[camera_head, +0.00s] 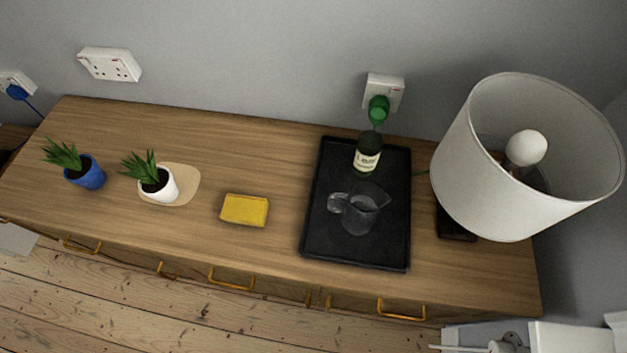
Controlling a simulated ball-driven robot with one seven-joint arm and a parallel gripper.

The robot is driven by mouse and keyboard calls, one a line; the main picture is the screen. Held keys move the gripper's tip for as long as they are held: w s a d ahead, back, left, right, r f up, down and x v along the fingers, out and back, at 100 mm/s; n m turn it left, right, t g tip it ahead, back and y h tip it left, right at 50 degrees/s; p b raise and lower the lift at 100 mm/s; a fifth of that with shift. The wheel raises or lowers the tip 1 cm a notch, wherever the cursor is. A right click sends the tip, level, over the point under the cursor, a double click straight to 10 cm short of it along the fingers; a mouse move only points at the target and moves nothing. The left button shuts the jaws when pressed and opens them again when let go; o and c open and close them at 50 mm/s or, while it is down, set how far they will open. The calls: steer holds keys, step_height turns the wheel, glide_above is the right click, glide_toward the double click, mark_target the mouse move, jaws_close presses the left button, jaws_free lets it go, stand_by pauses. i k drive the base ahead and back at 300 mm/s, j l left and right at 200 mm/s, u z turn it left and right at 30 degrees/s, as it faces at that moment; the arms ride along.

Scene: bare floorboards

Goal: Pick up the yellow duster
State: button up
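The yellow duster (244,209) is a small, flat, rectangular yellow block or folded cloth. It lies on the wooden sideboard top (255,158), left of the black tray and near the front edge. Nothing covers it and nothing touches its sides. My gripper is not visible in this view. White and grey parts at the bottom right corner look like parts of my arm, well to the right of the duster and cut off by the frame.
A black tray (313,228) holds a glass jug (360,212) and a dark bottle (367,153). A large white lamp (470,165) stands at the right. A white-potted plant (158,186) on a beige mat (186,183) and a blue-potted plant (88,174) stand left.

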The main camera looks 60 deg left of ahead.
mark_target(240, 209)
steer(key=u, duration=1.7)
steer(key=z, duration=2)
steer(key=u, duration=2.55)
steer(key=k, duration=0.05)
